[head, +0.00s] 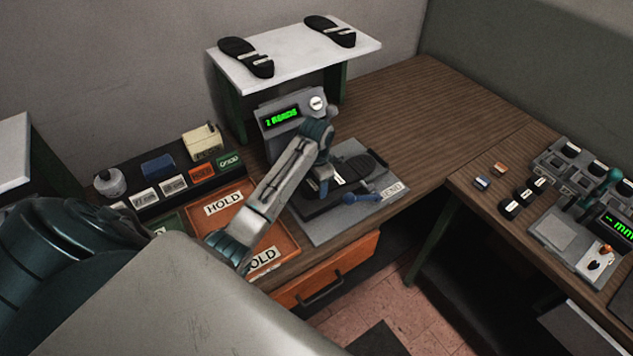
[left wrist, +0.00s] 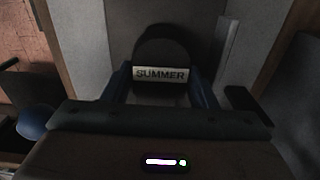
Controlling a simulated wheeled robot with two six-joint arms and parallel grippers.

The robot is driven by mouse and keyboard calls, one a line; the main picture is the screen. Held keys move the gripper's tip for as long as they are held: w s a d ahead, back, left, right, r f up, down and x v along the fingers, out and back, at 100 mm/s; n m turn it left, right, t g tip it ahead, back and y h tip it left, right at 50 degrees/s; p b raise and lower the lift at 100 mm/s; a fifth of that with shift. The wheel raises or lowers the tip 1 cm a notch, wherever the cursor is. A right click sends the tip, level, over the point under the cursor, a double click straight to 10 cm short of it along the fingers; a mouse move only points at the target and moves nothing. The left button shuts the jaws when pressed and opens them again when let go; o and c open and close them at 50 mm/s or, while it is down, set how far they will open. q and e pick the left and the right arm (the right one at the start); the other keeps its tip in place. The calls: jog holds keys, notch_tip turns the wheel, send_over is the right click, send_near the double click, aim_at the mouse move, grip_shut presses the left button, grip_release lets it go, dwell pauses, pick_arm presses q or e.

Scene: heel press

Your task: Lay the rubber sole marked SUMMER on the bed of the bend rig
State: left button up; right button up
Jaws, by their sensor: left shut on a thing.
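The black rubber sole marked SUMMER (left wrist: 162,74) shows in the left wrist view, its label between my gripper's fingers. In the head view the sole (head: 366,166) lies over the dark bed of the bend rig (head: 318,208); whether it touches the bed I cannot tell. My left gripper (head: 325,188) is shut on the sole, and it also shows in the left wrist view (left wrist: 162,92). The arm hides part of the sole and bed. The rig has a blue lever (head: 360,197) at its front. My right gripper is not in view.
A white shelf (head: 290,62) at the back holds two more dark soles (head: 246,57). A black rack (head: 150,203) holds labelled blocks. A second device (head: 560,232) stands on the right table. The wood between is clear.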

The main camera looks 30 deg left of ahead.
pick_arm(q)
jog(key=shift+f, duration=0.2)
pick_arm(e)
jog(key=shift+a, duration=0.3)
pick_arm(q)
jog(key=o, duration=1.1)
jog(key=shift+c, duration=0.2)
jog(key=shift+o, duration=0.5)
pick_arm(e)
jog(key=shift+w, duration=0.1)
pick_arm(q)
jog(key=shift+o, duration=0.4)
jog(key=o, duration=0.4)
jog(key=shift+r, duration=0.1)
jog(key=shift+d, duration=0.1)
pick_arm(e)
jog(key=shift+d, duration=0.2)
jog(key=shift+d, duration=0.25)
pick_arm(q)
jog(key=shift+r, duration=0.15)
